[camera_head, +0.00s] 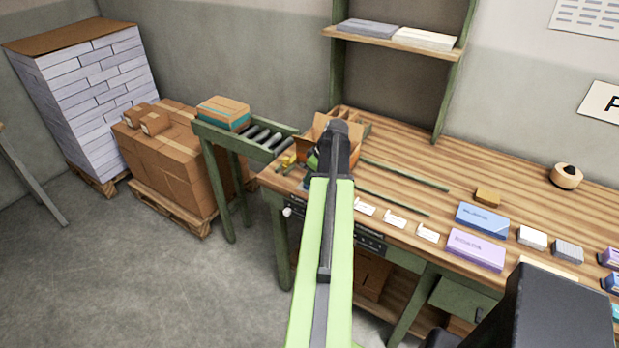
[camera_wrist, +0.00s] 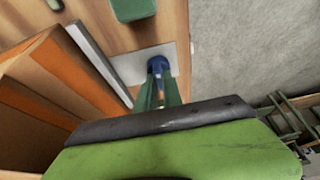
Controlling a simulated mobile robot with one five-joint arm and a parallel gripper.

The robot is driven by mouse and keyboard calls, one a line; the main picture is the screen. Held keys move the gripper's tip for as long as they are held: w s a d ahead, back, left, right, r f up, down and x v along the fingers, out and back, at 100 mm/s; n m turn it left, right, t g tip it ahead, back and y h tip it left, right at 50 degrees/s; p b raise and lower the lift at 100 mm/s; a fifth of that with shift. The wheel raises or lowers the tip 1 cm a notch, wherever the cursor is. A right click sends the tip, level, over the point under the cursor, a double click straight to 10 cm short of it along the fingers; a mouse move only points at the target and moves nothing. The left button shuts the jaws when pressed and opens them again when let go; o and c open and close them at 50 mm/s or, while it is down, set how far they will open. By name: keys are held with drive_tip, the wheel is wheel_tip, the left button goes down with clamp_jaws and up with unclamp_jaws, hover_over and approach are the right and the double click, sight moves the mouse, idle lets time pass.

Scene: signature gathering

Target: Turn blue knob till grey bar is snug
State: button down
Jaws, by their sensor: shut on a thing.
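In the wrist view the blue knob (camera_wrist: 157,65) sits on a pale grey plate (camera_wrist: 128,68) on the wooden bench top. My gripper (camera_wrist: 159,84) reaches it with its two green fingers, which are closed on the knob. The grey bar (camera_wrist: 92,52) is a long straight strip to the left of the plate. It runs close along the side of an open cardboard box (camera_wrist: 62,75); whether they touch I cannot tell. In the head view the box (camera_head: 318,127) stands at the bench's left end, and my arm hides the knob and most of my gripper.
A green block (camera_wrist: 132,9) lies beyond the plate. A roller conveyor (camera_head: 262,138) meets the bench (camera_head: 400,142) at its left end. White cards (camera_head: 394,219), a blue box (camera_head: 482,219) and a purple box (camera_head: 475,249) lie to the right.

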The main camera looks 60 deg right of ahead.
drive_tip(key=shift+a, duration=0.15)
drive_tip(key=shift+m, duration=0.3)
drive_tip(key=m+h, duration=0.1)
drive_tip(key=m, duration=0.2)
drive_tip(key=shift+a+m+h, duration=0.1)
drive_tip(key=shift+m+h, duration=0.2)
drive_tip(key=m+g+h, duration=0.1)
drive_tip(key=m, duration=0.3)
drive_tip(key=shift+w, duration=0.1)
drive_tip(key=m+g, duration=0.1)
drive_tip(key=m, duration=0.1)
drive_tip(key=m+h, duration=0.1)
drive_tip(key=m, duration=0.2)
drive_tip(key=shift+w+a+g, duration=0.1)
drive_tip(key=shift+g, duration=0.3)
drive_tip(key=m+g, duration=0.1)
drive_tip(key=m, duration=0.3)
drive_tip(key=shift+w+m+g+h, duration=0.1)
drive_tip(key=shift+m+g+h, duration=0.2)
drive_tip(key=shift+g+h, duration=0.1)
drive_tip(key=c, duration=1.5)
unclamp_jaws()
